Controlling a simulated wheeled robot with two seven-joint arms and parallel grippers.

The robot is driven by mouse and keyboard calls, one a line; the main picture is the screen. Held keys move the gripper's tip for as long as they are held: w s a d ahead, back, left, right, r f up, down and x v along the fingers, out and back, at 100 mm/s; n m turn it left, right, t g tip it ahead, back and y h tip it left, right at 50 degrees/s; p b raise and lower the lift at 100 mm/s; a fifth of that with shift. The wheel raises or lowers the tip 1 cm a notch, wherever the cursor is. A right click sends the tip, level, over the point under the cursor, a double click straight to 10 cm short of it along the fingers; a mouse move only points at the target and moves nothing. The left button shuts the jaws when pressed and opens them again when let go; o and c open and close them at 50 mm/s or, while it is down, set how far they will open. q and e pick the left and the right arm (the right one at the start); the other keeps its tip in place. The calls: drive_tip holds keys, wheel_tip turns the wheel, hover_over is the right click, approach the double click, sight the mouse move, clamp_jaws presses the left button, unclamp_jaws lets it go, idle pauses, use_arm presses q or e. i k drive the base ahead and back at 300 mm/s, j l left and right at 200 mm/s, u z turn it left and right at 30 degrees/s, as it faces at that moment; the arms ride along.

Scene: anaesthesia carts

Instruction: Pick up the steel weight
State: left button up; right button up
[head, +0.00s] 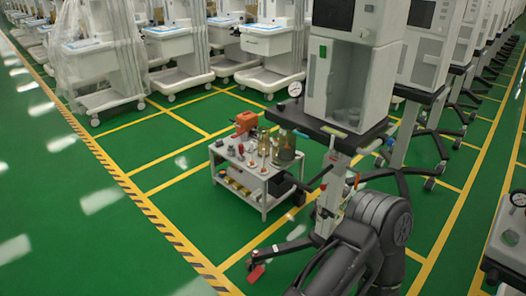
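I cannot pick out the steel weight with certainty. Several small grey and red pieces (250,158) stand on top of a low white cart (266,185) in the middle of the head view, but they are too small to tell apart. A dark arm of mine (375,228) comes in at the bottom, right of the middle. Its gripper does not show clearly, and my other gripper is not in view.
An orange block (246,121) and a yellowish glass jar (284,148) are also on the low cart. A tall anaesthesia machine (342,85) on a wheeled stand is close by on its right. White carts (272,42) line the back. Green floor (90,190) is clear at left.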

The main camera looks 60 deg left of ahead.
sight(231, 149)
drive_tip(key=j, duration=3.3)
drive_tip(key=k+j, duration=0.1)
drive_tip(key=j, duration=3.2)
